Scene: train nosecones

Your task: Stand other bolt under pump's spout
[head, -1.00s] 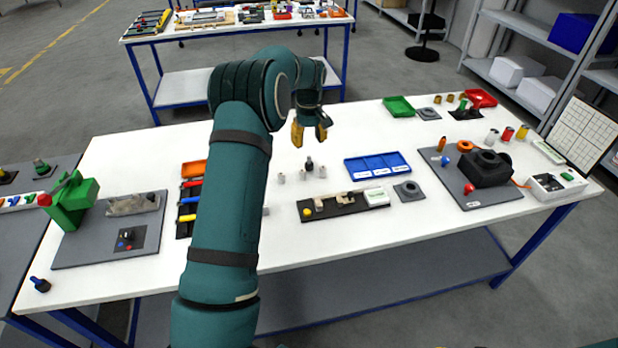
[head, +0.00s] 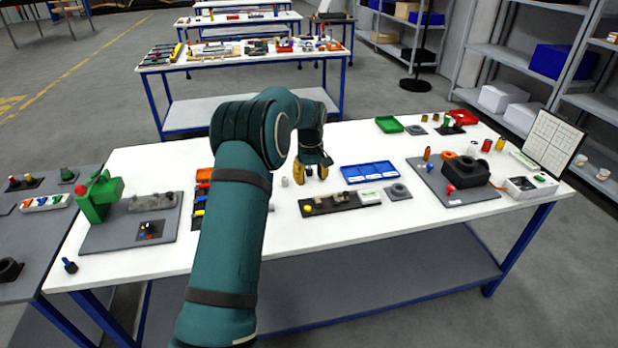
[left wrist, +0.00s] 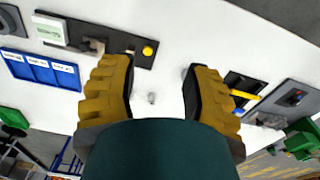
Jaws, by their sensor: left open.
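My left gripper (head: 311,174) is open, its yellow fingers pointing down low over the middle of the white table. In the left wrist view its fingers (left wrist: 158,88) stand apart, with a small grey piece (left wrist: 152,98) on the table in the gap, not gripped. A small grey upright piece (head: 285,182) stands just left of the gripper in the head view; I cannot tell if it is a bolt. A blue bolt-like piece (head: 70,265) stands at the table's near left corner. The green device with a red knob (head: 100,196), possibly the pump, stands on a grey mat at left.
A black housing (head: 460,173) sits on the right mat. My left arm hides part of the table.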

